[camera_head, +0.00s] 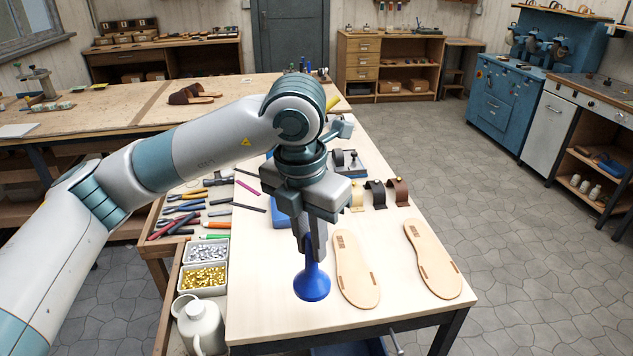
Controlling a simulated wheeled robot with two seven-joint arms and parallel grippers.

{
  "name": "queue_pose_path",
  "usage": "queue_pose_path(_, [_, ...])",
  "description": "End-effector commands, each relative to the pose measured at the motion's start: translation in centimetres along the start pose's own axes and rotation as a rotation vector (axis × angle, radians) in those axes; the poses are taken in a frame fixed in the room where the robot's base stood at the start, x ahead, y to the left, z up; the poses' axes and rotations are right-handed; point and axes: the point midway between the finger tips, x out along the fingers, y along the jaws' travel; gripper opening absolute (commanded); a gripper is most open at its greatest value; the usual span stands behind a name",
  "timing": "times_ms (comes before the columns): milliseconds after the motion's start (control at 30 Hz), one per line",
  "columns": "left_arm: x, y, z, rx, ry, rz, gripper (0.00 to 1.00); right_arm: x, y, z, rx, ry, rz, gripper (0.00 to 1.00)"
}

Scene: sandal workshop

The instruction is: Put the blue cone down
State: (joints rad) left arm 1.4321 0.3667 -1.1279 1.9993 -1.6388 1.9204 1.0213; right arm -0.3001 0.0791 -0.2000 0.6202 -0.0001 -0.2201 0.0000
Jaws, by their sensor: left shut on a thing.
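The blue cone (312,284) is a glossy blue piece with a wide round bottom and a narrow top. It is upright near the front edge of the light wooden table (273,330), left of a sandal sole. My left gripper (313,245) points down and is shut on the cone's narrow top. The gripper fingers hide part of that top. I cannot tell whether the cone's bottom touches the table or hangs just above it. My right gripper does not show.
Two tan sandal soles (355,270) (432,260) lie right of the cone. Several sandal straps (397,192) stand behind them. At the left are trays of silver (207,252) and gold (204,277) fittings, a white jug (202,325) and hand tools (178,222). Bare tabletop lies in front of the soles.

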Motion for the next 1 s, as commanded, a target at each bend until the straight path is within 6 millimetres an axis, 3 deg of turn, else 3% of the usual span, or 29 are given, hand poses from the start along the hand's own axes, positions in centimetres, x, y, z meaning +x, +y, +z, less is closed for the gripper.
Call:
queue_pose_path(467, [0.4,1.2,-0.4,-0.003,0.001,-0.001,0.0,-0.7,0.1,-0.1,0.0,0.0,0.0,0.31])
queue_pose_path(1000, [5.4,9.9,-3.6,-0.004,0.004,0.0,0.0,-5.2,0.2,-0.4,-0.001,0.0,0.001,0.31])
